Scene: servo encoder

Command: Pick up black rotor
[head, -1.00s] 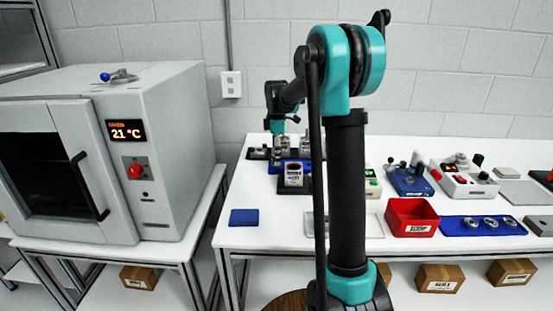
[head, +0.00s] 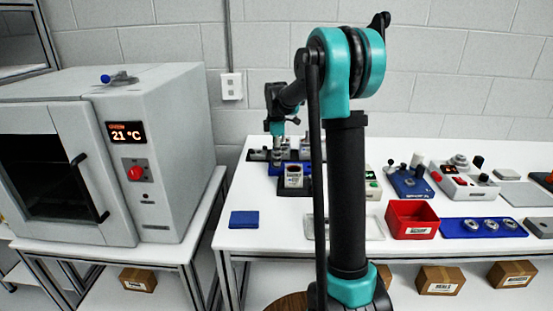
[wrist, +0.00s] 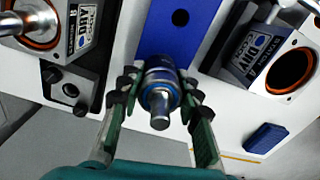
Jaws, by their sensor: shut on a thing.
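My gripper (wrist: 160,95) is shut on a rotor in the wrist view. The rotor (wrist: 160,100) has a dark grey metallic body, a blue ring and a silver shaft end facing the camera. A finger presses each side of it. It is over the end of a blue tray (wrist: 178,35); I cannot tell whether it still touches the tray. In the head view my gripper (head: 277,145) is small and points down at the back left of the table, over the blue tray (head: 290,168). The rotor is too small there to make out well.
Labelled housings with orange rings stand left (wrist: 35,25) and right (wrist: 285,70) of my gripper. A blue pad (head: 244,219) lies on the table (head: 235,243). A red bin (head: 411,219) is right, a grey oven (head: 170,160) left.

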